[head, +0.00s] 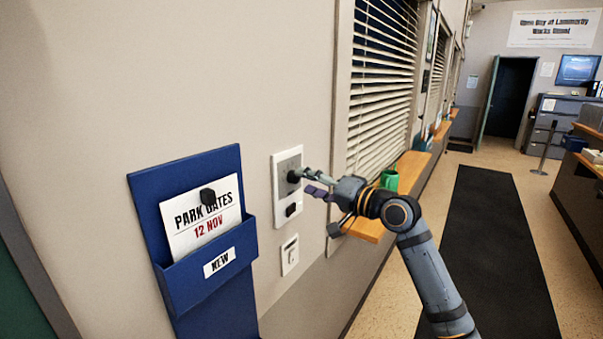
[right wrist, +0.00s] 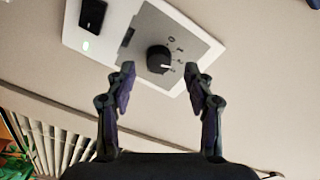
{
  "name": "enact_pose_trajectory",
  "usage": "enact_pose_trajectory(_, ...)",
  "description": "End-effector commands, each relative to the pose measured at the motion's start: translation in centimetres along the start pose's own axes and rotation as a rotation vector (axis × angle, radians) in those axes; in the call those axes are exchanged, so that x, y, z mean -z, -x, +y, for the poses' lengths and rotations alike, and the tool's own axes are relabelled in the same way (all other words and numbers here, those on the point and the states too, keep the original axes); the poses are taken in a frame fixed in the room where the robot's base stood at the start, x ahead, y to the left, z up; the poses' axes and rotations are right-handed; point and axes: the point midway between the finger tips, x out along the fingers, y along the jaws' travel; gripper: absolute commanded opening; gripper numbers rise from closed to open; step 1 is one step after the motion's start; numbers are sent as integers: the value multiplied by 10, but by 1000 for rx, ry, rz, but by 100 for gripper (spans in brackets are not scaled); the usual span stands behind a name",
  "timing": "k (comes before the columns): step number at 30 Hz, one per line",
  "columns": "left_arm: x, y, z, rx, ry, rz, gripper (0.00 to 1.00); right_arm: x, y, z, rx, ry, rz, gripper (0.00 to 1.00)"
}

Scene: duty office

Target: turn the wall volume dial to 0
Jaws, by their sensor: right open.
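The volume dial (right wrist: 158,58) is a round black knob with a white pointer line, on the grey face of a white wall panel (right wrist: 205,45). In the right wrist view the pointer line lies toward the right side of the knob. Small marks ring that side, too small to read surely. In the head view the dial (head: 292,177) is partly hidden by my right gripper (head: 307,182). My right gripper's fingers, also in the right wrist view (right wrist: 160,86), are open, one on each side below the knob, apart from it. My left gripper is not in view.
A black switch (right wrist: 92,15) with a green light sits on the same panel. A smaller wall plate (head: 290,255) is below. A blue document holder (head: 205,285) hangs at left.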

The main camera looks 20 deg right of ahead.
Motion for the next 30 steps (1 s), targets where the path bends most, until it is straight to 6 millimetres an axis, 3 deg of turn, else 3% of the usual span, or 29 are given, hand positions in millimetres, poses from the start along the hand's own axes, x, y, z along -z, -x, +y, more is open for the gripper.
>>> enact_pose_trajectory(6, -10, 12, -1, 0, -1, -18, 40, 1, -25, -1, 0, -1, 0, 53)
enact_pose_trajectory(16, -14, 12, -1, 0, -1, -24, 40, 0, -29, 1, -2, 2, 0, 53)
enact_pose_trajectory(27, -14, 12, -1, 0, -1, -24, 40, 0, -28, 1, -2, 1, 0, 3)
enact_pose_trajectory(30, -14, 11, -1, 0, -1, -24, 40, 0, -28, 1, -2, 2, 0, 0)
